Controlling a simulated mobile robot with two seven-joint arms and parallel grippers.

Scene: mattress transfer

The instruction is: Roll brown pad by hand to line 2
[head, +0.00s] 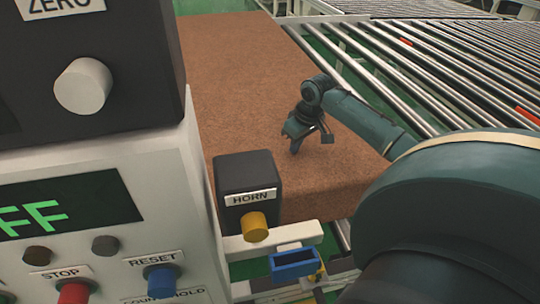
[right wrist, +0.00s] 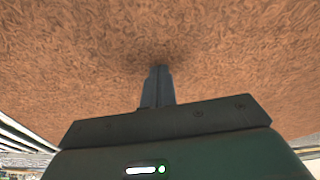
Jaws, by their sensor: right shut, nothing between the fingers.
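The brown pad (head: 245,85) is a thick, flat block lying on metal rollers in the head view. Its near end reaches behind the horn box. My right gripper (head: 294,146) is over the pad's near part, its fingers pointing down at the top face. In the right wrist view the shut fingers (right wrist: 158,75) are at or very close to the brown surface (right wrist: 70,60), with a dark shadow around the tips; I cannot tell whether they touch. Nothing is held. My left gripper is not in view. No marking for line 2 can be made out.
A roller conveyor (head: 395,75) runs right of the pad, with more rollers (head: 495,45) beyond. A control panel (head: 95,190) with knobs and buttons fills the left. The black horn box (head: 246,172) with a yellow button and a blue bracket (head: 294,264) stand near the pad's close end.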

